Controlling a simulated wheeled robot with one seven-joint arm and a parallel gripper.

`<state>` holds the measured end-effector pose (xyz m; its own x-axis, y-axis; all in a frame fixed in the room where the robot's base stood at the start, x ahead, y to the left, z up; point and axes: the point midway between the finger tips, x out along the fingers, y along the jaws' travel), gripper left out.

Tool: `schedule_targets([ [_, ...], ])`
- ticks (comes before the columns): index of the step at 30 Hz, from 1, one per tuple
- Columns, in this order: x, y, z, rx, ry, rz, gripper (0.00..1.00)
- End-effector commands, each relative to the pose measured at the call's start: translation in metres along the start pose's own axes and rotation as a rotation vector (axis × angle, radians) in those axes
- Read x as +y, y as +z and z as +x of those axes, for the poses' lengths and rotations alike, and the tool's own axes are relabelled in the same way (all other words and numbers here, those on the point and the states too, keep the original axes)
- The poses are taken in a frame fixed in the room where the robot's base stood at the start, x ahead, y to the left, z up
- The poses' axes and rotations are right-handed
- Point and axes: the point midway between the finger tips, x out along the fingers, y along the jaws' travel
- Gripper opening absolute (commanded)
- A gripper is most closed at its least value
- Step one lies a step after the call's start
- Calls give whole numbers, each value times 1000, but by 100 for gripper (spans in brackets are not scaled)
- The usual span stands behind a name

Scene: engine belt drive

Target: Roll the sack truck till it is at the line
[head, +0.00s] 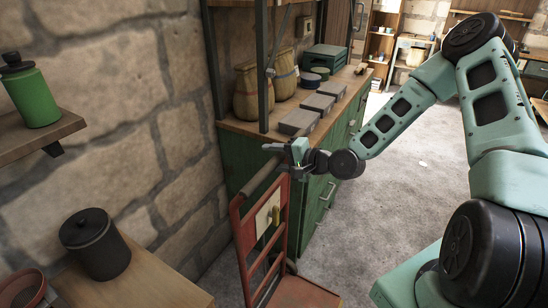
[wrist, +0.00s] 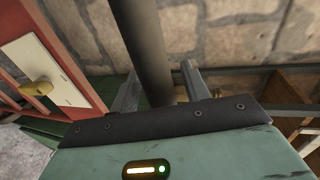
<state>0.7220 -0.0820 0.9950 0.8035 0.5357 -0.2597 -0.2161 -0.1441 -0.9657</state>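The sack truck (head: 241,233) has a red frame and stands upright at lower centre in the head view, beside the green cabinet. Its grey handle bar (head: 262,175) runs along the top. My gripper (head: 284,150) is at the far end of this bar. In the wrist view the dark bar (wrist: 146,45) passes between the two fingers of my gripper (wrist: 160,88). A gap shows between the bar and the right finger, so the gripper looks open around it. The truck's red frame (wrist: 72,65) and pale plate also show there. No line on the floor is visible.
A green cabinet (head: 318,200) with a wooden top stands along the stone wall, holding sacks, grey boxes and a green crate. A wooden bench with a dark canister (head: 95,245) is at lower left. Grey floor (head: 400,190) lies open to the right of the cabinet.

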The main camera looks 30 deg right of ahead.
Motion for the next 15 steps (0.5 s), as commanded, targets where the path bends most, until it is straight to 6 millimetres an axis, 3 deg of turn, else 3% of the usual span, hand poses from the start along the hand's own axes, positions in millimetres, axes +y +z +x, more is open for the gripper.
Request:
schedule_targets([
  [10, 0, 0, -4, 0, 0, 0, 46],
  [15, 1, -1, -26, 2, 1, 0, 46],
])
